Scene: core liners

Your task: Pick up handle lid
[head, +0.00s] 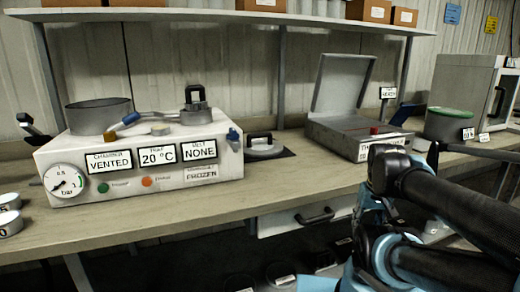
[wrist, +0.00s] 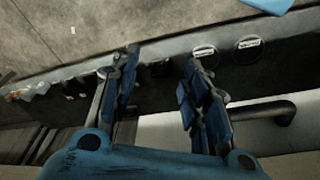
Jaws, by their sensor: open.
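A flat grey lid with a black handle (head: 263,146) lies on a dark mat on the bench, just right of the white control box. Another black-handled piece (head: 196,97) stands on top of that box. I cannot tell for sure which of the two is the task's handle lid. My gripper (wrist: 160,72) is open in the wrist view, its two blue and black fingers apart with nothing held between them. In the head view my arm is at the lower right, in front of the bench and apart from both pieces. Neither piece clearly shows in the wrist view.
The white box (head: 130,165) carries a grey pot (head: 98,115) and a gauge. A grey open-lidded case (head: 350,130) and a green-topped pot (head: 451,124) stand farther right. A drawer handle (head: 314,216) sticks out below the bench edge. A shelf (head: 230,17) runs above.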

